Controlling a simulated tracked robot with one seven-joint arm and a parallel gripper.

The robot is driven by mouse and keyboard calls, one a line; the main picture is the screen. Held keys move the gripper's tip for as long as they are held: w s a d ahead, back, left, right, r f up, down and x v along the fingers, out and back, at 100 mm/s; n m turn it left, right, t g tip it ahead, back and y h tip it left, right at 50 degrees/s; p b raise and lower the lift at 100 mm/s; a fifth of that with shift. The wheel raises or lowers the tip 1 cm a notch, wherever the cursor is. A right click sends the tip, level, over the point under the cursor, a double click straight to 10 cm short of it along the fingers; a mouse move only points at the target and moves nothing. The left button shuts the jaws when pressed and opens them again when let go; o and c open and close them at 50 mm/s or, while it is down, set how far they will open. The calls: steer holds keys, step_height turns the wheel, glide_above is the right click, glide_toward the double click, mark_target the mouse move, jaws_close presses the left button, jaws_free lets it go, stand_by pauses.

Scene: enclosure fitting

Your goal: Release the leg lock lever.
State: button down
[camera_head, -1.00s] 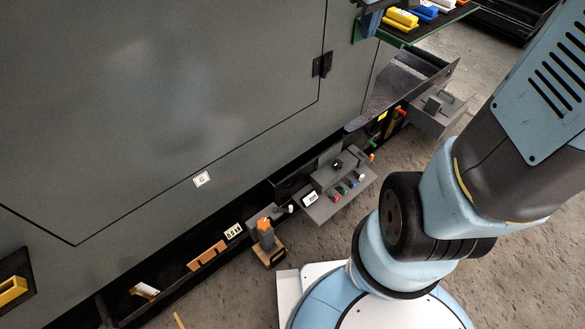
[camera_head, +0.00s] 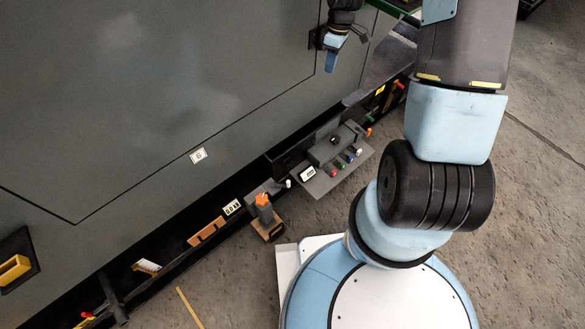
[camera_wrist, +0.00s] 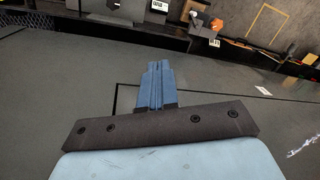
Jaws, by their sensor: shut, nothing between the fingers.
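My gripper (camera_head: 331,62) is in front of the grey enclosure door, near its upper right corner in the head view. Its blue fingers (camera_wrist: 155,85) are closed together and empty in the wrist view. No lever is clearly marked as the leg lock. Candidates along the enclosure's foot are a red-tipped handle (camera_head: 87,315) at lower left, an orange-tipped one (camera_head: 369,132) beside the grey shelf, and a red-orange-tipped one (camera_head: 399,85) farther right. My gripper is apart from all of these.
A grey block with an orange top (camera_head: 263,208) stands on a wooden base near my base. A grey shelf (camera_head: 325,182) holds small coloured parts. The concrete floor (camera_head: 540,220) at right is clear.

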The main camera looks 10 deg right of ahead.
steer(key=s+a+f+n+g+y, duration=0.1)
steer(key=a+f+n+g+y, duration=0.15)
steer(key=f, duration=1.65)
steer(key=n+y, duration=0.2)
steer(key=n, duration=0.1)
glide_toward(286, 185)
steer(key=shift+g, duration=0.35)
steer(key=f, duration=0.1)
steer(key=a+f, duration=0.2)
steer(key=shift+s+f, duration=0.2)
steer(key=shift+s, duration=0.05)
steer(key=shift+s+m, duration=0.3)
steer(key=shift+m, duration=0.15)
